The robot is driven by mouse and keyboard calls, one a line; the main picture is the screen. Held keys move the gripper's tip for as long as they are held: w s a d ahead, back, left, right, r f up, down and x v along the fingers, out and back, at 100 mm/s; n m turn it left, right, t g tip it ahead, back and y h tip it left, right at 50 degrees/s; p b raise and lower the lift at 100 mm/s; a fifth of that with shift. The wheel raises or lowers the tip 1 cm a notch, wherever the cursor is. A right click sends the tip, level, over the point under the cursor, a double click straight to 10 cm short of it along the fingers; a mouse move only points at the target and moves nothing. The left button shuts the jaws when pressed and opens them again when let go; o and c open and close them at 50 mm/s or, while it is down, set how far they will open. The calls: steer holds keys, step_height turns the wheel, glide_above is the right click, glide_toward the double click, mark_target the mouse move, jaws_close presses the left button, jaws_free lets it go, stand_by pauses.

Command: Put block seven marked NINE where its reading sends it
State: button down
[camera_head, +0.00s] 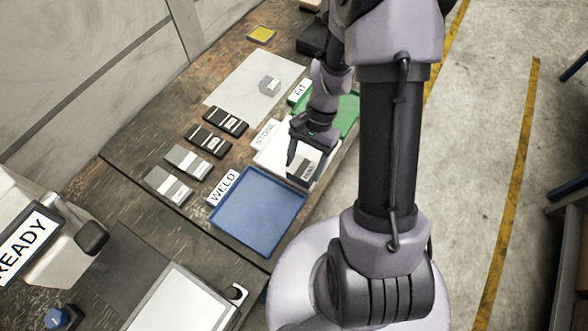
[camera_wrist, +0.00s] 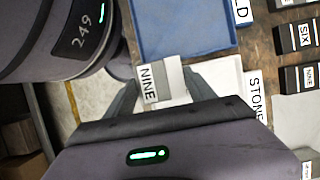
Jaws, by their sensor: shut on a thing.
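My gripper (camera_head: 304,166) is shut on the block marked NINE (camera_head: 300,174). The wrist view shows the block (camera_wrist: 168,80) between the two fingers, grey with a white NINE label. The held block is over the near right part of the white tray marked STONE (camera_head: 263,158); I cannot tell whether it touches the tray. The blue tray marked WELD (camera_head: 256,207) lies just nearer, empty. The green tray (camera_head: 348,112), its label partly readable, lies beyond and is partly hidden by my arm.
Two dark blocks (camera_head: 225,121) and two grey blocks (camera_head: 168,186) stand left of the trays. A small grey block (camera_head: 270,85) rests on a pale sheet (camera_head: 240,88). A machine reading READY (camera_head: 28,247) stands at left. A yellow pad (camera_head: 261,34) lies at the back.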

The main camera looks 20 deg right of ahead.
steer(key=a+b, duration=0.1)
steer(key=a, duration=0.3)
steer(key=s+a+f+b, duration=0.1)
steer(key=a, duration=0.4)
steer(key=s+a+b, duration=0.1)
steer(key=a, duration=0.4)
steer(key=shift+f, duration=0.15)
steer(key=shift+s+a+f, duration=0.1)
steer(key=shift+a+f, duration=0.1)
steer(key=shift+f+b, duration=1.05)
steer(key=shift+f, duration=0.5)
steer(key=shift+f, duration=0.2)
steer(key=shift+c, duration=1.6)
jaws_free()
steer(key=shift+r, duration=0.15)
